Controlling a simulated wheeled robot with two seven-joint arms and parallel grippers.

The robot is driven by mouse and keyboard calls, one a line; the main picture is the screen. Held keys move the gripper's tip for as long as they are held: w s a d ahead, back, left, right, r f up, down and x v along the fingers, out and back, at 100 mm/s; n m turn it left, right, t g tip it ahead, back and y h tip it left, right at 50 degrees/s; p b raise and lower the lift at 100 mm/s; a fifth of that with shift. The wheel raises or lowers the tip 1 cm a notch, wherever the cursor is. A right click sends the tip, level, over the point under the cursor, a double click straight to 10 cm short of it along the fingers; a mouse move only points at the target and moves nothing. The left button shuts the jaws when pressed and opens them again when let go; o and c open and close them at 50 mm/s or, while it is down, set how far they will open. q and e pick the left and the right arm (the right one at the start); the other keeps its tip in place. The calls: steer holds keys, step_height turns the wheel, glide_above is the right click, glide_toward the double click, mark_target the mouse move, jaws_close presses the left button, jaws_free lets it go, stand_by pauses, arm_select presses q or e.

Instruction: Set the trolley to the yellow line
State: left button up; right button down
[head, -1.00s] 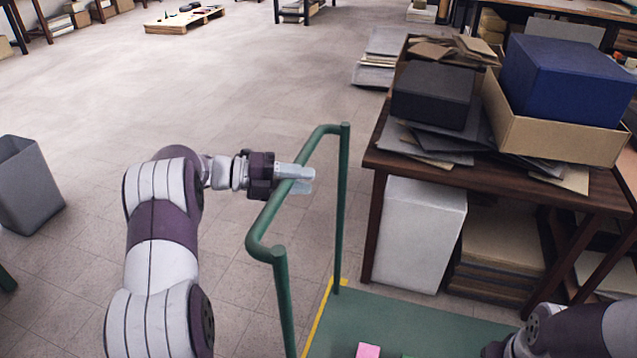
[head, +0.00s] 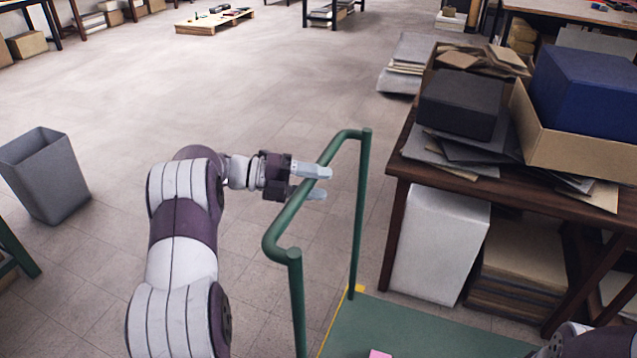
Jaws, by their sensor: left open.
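The green trolley's tubular handle (head: 272,236) stands in front of me, with its flat green deck (head: 410,335) at the bottom, cut off by the picture edge. My left gripper (head: 322,183) is open at the handle's top bar, one finger above the other, with the bar passing between or close beside them. Contact cannot be told. A yellow strip (head: 355,289) shows along the deck's left edge and far corner; whether it is floor line or trolley trim is unclear. Part of my right arm shows at lower right; its gripper is out of view.
A dark wooden table (head: 398,190) with boxes and cardboard stands close on the right, a white box (head: 440,245) beneath it. A grey bin (head: 45,175) stands at left. A pallet (head: 214,21) lies far back. The floor between is clear. A pink item (head: 380,353) lies on the deck.

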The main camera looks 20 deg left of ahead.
arm_select(q)
steer(key=v, duration=1.2)
steer(key=shift+p, duration=0.3)
